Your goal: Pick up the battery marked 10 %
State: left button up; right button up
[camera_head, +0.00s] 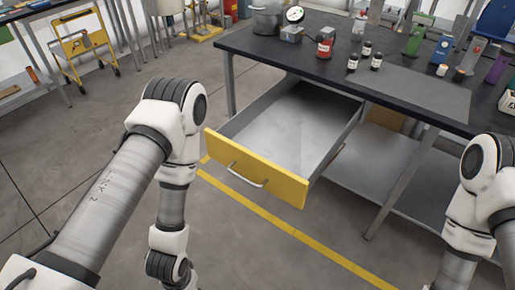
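I cannot make out a battery marked 10 % in the head view; no marking on the small objects is readable. Several small items stand on the dark table (420,90), among them a green upright item (415,40), a blue one (440,51) and a purple one (497,67). Whether any of them is a battery I cannot tell. My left arm comes in from the left and hangs down in front of the open drawer (257,168). My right arm is at the right edge. Neither gripper's fingers show in the frame.
The yellow-fronted drawer juts out below the tabletop and looks empty. A grey pot (266,19), a round dial (294,15), a red container (325,46) and small dark bottles (376,62) stand on the table. A yellow cart (85,48) is at the far left.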

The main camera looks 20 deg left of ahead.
aim_at(368, 45)
jog(key=u, duration=0.55)
jog(key=i+j+u, duration=0.25)
jog(key=u, duration=0.15)
jog(key=i+j+u, duration=0.4)
jog(key=i+u, duration=0.15)
jog(key=u, duration=0.3)
jog(key=i+u, duration=0.4)
jog(key=i+l+z, duration=0.1)
jog(key=i+z, duration=0.15)
jog(key=i, duration=0.25)
jog(key=i+z, duration=0.25)
jog(key=i, duration=0.2)
jog(key=i+z, duration=0.25)
jog(key=i, duration=0.25)
jog(key=i+j+z, duration=0.25)
jog(key=i, duration=0.2)
jog(key=i+j+z, duration=0.25)
jog(key=i, duration=0.25)
jog(key=i+l+z, duration=0.35)
jog(key=i, duration=0.15)
jog(key=i+z, duration=0.7)
jog(key=i, duration=0.3)
jog(key=i+j+z, duration=0.2)
jog(key=i+z, duration=0.15)
jog(key=i, duration=0.15)
jog(key=i+j+z, duration=0.7)
jog(key=i+j, duration=0.1)
jog(key=i, duration=0.1)
